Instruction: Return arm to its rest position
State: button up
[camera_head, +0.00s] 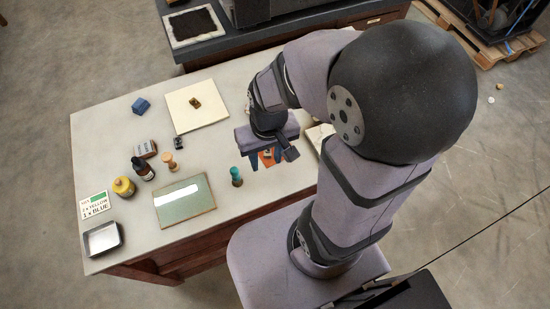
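My arm reaches from the lower right over the table (110,140), with its large dark joint covering the upper right of the picture. My gripper (265,160) points down over the table's right half. Its two blue-grey fingers stand apart, so it looks open. An orange and white thing (267,157) shows between and below the fingers. Whether the fingers touch it cannot be seen. My wrist and forearm hide part of the table around it.
A cream board (185,107) with a small brown piece, a blue block (141,106), bottles (143,169), stampers (236,176), a glass plate (198,210), a tray (102,238) and a colour card (94,204) occupy the table. A pale sheet (318,135) lies partly behind my arm.

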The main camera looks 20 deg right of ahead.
jog(key=shift+s+d+r+g, duration=0.2)
jog(key=shift+s+d+r, duration=0.2)
jog(key=shift+s, duration=0.15)
jog(key=shift+s+d+r+g, duration=0.2)
jog(key=shift+s+d+r, duration=0.15)
jog(key=shift+s, duration=0.2)
